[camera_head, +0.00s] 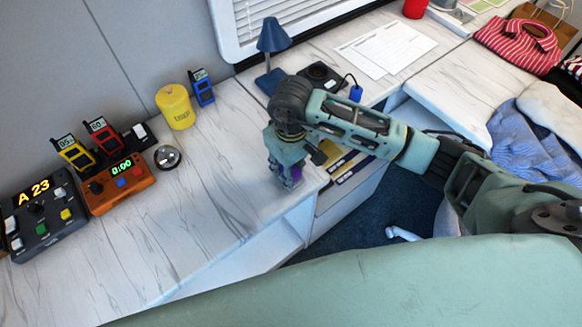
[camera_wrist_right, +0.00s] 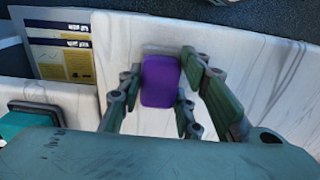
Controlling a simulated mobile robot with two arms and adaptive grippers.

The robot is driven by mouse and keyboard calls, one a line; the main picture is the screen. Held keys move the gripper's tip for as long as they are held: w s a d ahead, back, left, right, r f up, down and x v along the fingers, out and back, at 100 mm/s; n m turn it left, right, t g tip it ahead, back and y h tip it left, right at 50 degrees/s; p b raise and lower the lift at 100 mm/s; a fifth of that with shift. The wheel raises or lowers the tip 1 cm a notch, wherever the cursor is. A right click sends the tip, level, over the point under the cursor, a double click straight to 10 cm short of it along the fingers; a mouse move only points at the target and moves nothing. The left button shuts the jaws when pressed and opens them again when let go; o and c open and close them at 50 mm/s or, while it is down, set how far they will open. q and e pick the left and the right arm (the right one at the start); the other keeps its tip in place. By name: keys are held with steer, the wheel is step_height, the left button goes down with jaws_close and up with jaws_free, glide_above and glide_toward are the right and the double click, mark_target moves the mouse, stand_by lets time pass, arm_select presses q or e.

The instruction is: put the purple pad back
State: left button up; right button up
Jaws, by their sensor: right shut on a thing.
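The purple pad (camera_wrist_right: 160,82) is a small rounded block between the fingers of my right gripper (camera_wrist_right: 155,90) in the right wrist view. In the head view my right gripper (camera_head: 288,180) points down over the right end of the white marble counter, near its front edge. It is shut on the pad, and a bit of purple (camera_head: 295,172) shows between the fingers. I cannot tell whether the pad touches the counter (camera_head: 215,200). My left gripper is not in view.
A blue lamp-like stand (camera_head: 272,50) and a black holder (camera_head: 320,75) stand behind the gripper. A yellow canister (camera_head: 175,107), a silver bell (camera_head: 167,157), an orange timer box (camera_head: 120,185) and a black panel (camera_head: 42,215) stand left. The counter's middle is clear.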

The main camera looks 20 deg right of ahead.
steer(key=o, duration=1.1)
steer(key=shift+f, duration=0.1)
steer(key=shift+c, duration=0.2)
steer(key=shift+o, duration=0.2)
steer(key=shift+r+p, duration=0.25)
steer(key=shift+p, duration=0.05)
step_height(320, 180, up, 12)
steer(key=b, duration=0.2)
steer(key=shift+b, duration=0.3)
steer(key=shift+a+f, duration=0.1)
